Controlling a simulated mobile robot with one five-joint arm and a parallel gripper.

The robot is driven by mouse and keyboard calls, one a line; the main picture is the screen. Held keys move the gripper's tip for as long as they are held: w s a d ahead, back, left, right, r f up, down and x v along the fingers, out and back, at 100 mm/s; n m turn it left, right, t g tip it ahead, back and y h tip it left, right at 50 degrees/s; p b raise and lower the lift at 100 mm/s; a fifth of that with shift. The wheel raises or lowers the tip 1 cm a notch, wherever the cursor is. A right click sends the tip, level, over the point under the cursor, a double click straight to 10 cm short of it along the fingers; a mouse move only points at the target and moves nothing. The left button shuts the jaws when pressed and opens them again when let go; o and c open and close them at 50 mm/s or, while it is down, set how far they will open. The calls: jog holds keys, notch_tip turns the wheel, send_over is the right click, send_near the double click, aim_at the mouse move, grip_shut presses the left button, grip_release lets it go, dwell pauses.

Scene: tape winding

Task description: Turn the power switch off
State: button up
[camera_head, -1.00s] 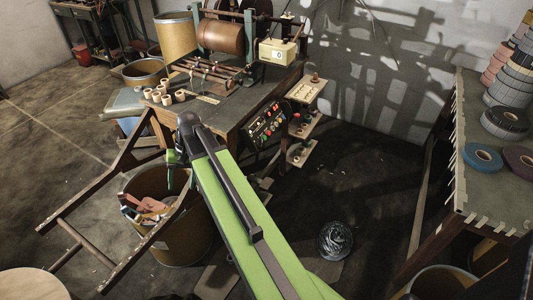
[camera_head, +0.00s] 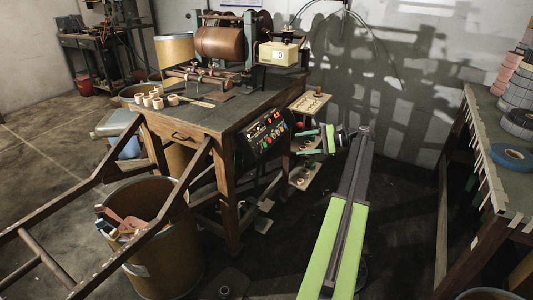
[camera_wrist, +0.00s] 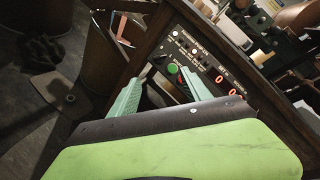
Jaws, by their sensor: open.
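The control panel (camera_head: 265,132) is on the front of the wooden workbench, with red lit digits and several coloured buttons. In the wrist view the panel (camera_wrist: 205,62) shows lit red digits, small white-marked controls and a green round button (camera_wrist: 172,69). I cannot tell which control is the power switch. My gripper (camera_head: 301,142) is open, to the right of the panel in the head view, with its green fingers pointing left toward it. In the wrist view my gripper (camera_wrist: 163,75) has its fingertips apart, with the green button showing between them. Contact cannot be told.
The workbench (camera_head: 215,117) carries a winding machine with a brown drum (camera_head: 220,42). Small shelves (camera_head: 309,103) stand at its right end. A wooden frame (camera_head: 88,190) and a bin (camera_head: 165,245) are at left. A side table (camera_head: 508,185) with tape rolls is at right.

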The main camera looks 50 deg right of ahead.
aim_at(260, 150)
jog(key=b+x, duration=0.3)
jog(key=x, duration=1.2)
jog(key=shift+w+a+b, duration=0.2)
jog(key=shift+a+b, duration=0.05)
jog(key=shift+b, duration=0.15)
grip_shut()
